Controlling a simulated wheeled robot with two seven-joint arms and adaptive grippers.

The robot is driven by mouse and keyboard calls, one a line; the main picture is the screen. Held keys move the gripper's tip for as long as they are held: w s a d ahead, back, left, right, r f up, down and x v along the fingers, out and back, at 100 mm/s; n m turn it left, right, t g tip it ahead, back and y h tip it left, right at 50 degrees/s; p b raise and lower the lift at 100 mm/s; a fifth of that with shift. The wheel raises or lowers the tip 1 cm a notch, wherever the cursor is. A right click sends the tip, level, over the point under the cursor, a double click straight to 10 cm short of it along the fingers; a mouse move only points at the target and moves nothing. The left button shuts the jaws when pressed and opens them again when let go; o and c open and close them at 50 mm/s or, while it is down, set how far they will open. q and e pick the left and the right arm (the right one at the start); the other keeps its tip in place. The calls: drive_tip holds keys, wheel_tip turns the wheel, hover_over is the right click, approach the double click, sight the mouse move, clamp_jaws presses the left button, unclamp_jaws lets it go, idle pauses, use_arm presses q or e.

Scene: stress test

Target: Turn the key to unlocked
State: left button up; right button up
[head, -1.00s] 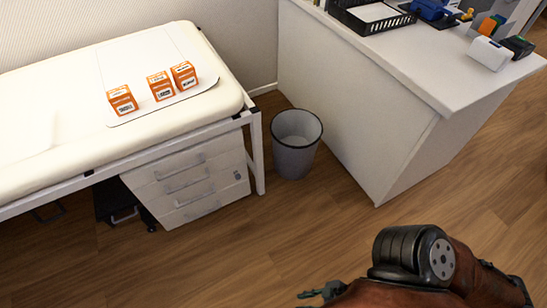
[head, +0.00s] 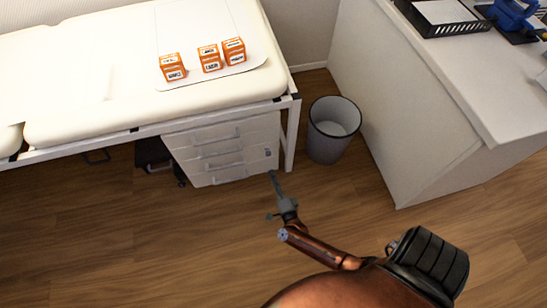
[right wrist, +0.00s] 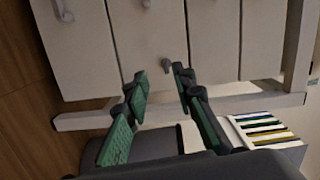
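The white drawer unit (head: 225,150) stands under the exam bed, with a small dark key and lock (head: 268,152) at the right of its front. In the right wrist view the small grey key (right wrist: 166,65) sticks out of the pale drawer front (right wrist: 150,40). My right gripper (head: 275,180) is in front of the unit in the head view, below and near the key. In the right wrist view my right gripper (right wrist: 159,73) is open, its green-padded fingers apart, with the key between and just beyond the tips. The key's exact angle is too small to tell. My left gripper is not in view.
A grey waste bin (head: 333,130) stands right of the bed's white leg (head: 292,135). A white desk (head: 410,120) is at the right. Several orange boxes (head: 210,58) stand on the bed. The wooden floor before the drawers is mostly clear.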

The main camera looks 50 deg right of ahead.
sight(268, 152)
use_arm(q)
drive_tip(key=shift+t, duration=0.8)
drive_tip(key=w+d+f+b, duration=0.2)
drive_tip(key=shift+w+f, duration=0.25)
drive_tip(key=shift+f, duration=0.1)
use_arm(e)
drive_tip(key=w+d+m+g+h, duration=0.1)
drive_tip(key=w+d+m+h, duration=0.1)
drive_tip(key=w+d, duration=0.4)
drive_tip(key=shift+w+r+m, duration=0.35)
drive_tip(key=shift+w+m, duration=0.15)
drive_tip(key=shift+w, duration=0.65)
drive_tip(key=shift+c, duration=0.7)
clamp_jaws()
